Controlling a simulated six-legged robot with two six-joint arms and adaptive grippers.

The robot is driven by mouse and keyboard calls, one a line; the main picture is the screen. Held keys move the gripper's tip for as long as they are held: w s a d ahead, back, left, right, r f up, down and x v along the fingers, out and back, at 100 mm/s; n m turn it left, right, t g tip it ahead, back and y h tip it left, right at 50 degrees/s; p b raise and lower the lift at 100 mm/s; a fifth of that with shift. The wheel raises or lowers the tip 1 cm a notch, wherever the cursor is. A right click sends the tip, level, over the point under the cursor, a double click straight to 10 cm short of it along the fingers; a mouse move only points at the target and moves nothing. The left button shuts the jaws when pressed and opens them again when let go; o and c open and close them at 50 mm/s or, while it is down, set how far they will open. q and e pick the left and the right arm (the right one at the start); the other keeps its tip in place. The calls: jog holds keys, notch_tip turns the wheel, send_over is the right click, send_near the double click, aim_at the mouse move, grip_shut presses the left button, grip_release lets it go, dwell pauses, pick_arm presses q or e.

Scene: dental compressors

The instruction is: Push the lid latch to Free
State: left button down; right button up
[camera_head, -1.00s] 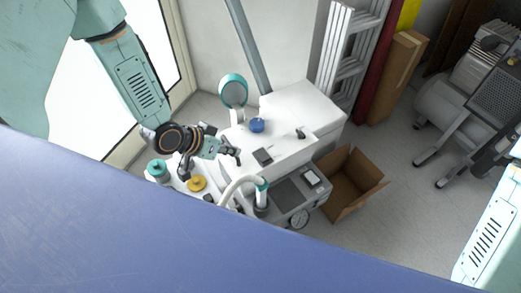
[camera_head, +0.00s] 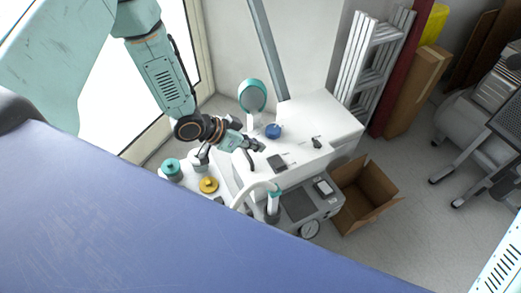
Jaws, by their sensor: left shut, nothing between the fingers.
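A white box-shaped unit (camera_head: 318,112) stands by the wall. On its top are a blue knob (camera_head: 274,131), a small black lever (camera_head: 317,143) and a dark rectangular plate (camera_head: 277,163). Which of these is the lid latch I cannot tell; no Free marking is readable. My left gripper (camera_head: 256,156) is over the near left part of the unit, left of the dark plate and below the blue knob in the picture. It is shut and empty. Whether it touches the surface I cannot tell. My right gripper is out of view.
A round teal-rimmed mirror (camera_head: 252,96) stands behind the gripper. Teal (camera_head: 172,169) and yellow (camera_head: 208,185) caps and a white hose (camera_head: 248,192) lie nearer. An open cardboard box (camera_head: 366,194) and a ladder (camera_head: 372,55) are at the right. A blue surface (camera_head: 150,220) fills the foreground.

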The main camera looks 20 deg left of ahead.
pick_arm(q)
jog(key=b, duration=0.3)
send_over(281, 166)
jog(key=a, duration=0.2)
jog(key=f, duration=0.6)
jog(key=shift+s+f, duration=0.1)
jog(key=shift+s, duration=0.3)
notch_tip(281, 166, down, 2)
jog(key=shift+s+f+b, duration=0.1)
jog(key=shift+f+b, duration=0.05)
jog(key=shift+b, duration=0.2)
jog(key=shift+d+f, duration=0.1)
jog(key=shift+f, duration=0.55)
jog(key=shift+s+d+f+b, duration=0.2)
jog(key=shift+f+b, duration=0.1)
jog(key=shift+f, duration=0.1)
jog(key=shift+w+a+r, duration=0.1)
jog(key=shift+a, duration=0.05)
